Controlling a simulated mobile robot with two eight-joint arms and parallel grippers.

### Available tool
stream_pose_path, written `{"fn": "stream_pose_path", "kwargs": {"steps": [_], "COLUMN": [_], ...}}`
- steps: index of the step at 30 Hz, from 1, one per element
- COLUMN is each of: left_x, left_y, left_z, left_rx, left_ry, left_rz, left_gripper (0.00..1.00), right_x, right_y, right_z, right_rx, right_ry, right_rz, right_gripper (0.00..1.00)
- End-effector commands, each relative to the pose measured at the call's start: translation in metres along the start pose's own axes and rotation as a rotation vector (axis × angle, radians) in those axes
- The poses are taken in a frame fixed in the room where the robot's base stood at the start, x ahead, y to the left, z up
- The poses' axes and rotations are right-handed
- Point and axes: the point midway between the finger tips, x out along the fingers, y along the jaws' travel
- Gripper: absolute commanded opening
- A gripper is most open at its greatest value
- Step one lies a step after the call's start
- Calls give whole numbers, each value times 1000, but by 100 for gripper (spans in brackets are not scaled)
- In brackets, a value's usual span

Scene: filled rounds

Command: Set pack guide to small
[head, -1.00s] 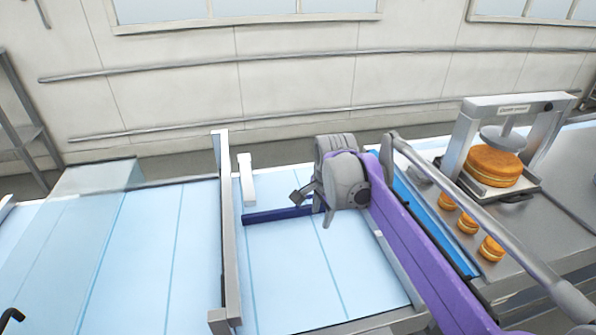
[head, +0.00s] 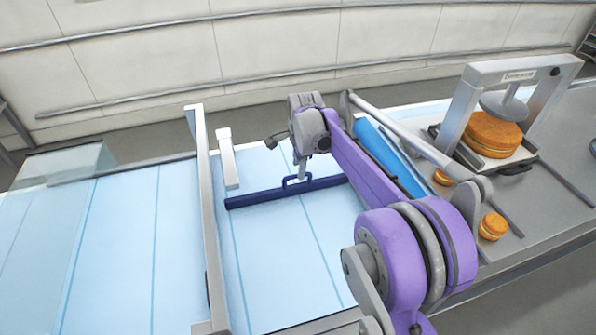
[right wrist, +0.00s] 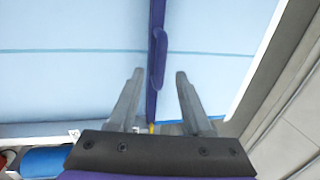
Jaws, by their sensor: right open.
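The pack guide is a dark blue bar (head: 250,197) lying across the light blue belt, with a small raised loop handle (head: 289,182) on top. My right gripper (head: 302,174) is above the bar at the handle. In the right wrist view the fingers of my right gripper (right wrist: 159,73) are open, one on each side of the bar's line, with the blue handle (right wrist: 158,62) just beyond the tips. I see no contact. No small-size mark is readable. My left gripper is not in view.
A grey rail (head: 208,220) borders the guide's area on the left, with a white block (head: 228,160) beside it. At the right, a press (head: 510,95) holds a large orange-topped round (head: 493,133). Smaller rounds (head: 493,226) lie on the grey counter.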

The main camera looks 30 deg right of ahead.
Motion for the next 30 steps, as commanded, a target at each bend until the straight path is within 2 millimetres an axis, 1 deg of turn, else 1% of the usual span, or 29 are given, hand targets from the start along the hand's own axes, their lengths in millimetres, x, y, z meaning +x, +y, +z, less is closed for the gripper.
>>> {"fn": "stream_pose_path", "kwargs": {"steps": [1,3,6,10,16,17,21,23,24,25,30], "left_x": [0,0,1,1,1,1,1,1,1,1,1], "left_y": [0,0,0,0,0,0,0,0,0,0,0], "left_z": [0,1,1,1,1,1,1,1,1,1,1], "left_rx": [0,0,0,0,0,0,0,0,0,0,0], "left_ry": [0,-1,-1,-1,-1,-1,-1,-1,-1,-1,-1], "left_rz": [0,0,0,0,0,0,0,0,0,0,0], "left_gripper": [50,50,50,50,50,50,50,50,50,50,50], "right_x": [8,16,24,28,28,28,28,28,28,28,28], "right_y": [0,0,0,0,0,0,0,0,0,0,0], "right_z": [0,0,0,0,0,0,0,0,0,0,0], "right_rx": [-1,-1,-1,-1,-1,-1,-1,-1,-1,-1,-1], "right_ry": [0,0,0,0,0,0,0,0,0,0,0], "right_rz": [0,0,0,0,0,0,0,0,0,0,0], "right_gripper": [50,50,50,50,50,48,23,12,5,0,0]}}
